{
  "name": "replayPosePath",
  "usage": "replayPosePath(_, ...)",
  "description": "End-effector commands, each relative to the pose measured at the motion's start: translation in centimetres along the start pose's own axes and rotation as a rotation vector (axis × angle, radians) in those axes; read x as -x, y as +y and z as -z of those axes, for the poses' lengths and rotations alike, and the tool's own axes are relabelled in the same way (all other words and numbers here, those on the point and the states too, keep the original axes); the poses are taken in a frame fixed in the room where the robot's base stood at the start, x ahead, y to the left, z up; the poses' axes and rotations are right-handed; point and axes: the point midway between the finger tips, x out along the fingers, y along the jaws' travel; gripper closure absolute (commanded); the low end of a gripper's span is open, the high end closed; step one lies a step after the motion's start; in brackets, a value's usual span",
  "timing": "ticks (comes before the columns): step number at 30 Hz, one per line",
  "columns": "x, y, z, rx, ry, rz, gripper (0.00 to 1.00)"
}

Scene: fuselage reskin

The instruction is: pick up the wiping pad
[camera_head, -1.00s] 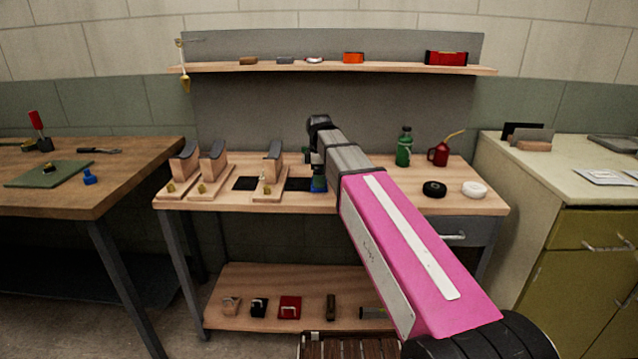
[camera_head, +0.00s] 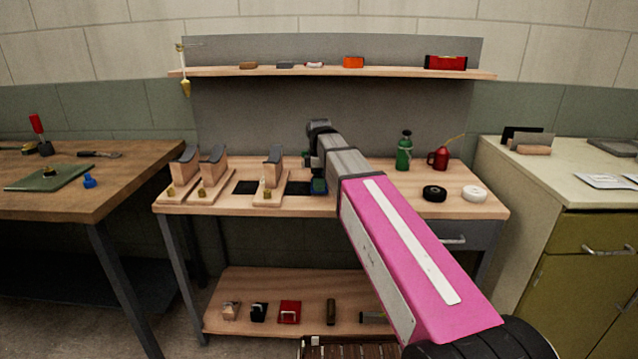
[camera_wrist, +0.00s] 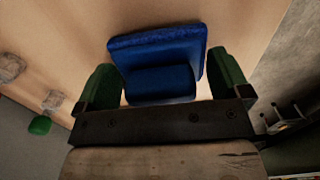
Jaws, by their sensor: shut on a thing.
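The wiping pad (camera_wrist: 150,42) is blue, with a blue block-like grip on top, and lies between my green fingertips in the wrist view. My gripper (camera_wrist: 164,82) is shut on the pad's grip. In the head view my gripper (camera_head: 319,176) points down at the middle of the workbench. Only a bit of the pad's blue shows under it there, and my arm hides the rest. I cannot tell whether the pad touches the bench top.
The workbench (camera_head: 385,205) holds several wooden stands left of my gripper, the nearest being one stand (camera_head: 272,172). A green bottle (camera_head: 404,152), red oil can (camera_head: 438,158), black roll (camera_head: 434,193) and white roll (camera_head: 474,194) stand right. A shelf (camera_head: 330,73) runs above the bench.

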Motion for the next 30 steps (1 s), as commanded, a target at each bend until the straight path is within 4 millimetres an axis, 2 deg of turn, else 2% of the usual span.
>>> replayPosePath(5, 2.8, 0.1, 0.0, 0.000, 0.001, -0.003, 0.29)
replayPosePath(12, 6.1, -3.6, 4.2, 0.004, 0.001, -0.002, 0.29)
replayPosePath(18, 8.2, -5.9, 7.0, 0.003, 0.001, -0.001, 0.29)
replayPosePath(24, 9.4, -7.1, 8.6, 0.001, 0.000, -0.001, 0.29)
replayPosePath(30, 9.8, -7.4, 9.0, 0.000, 0.000, 0.000, 0.29)
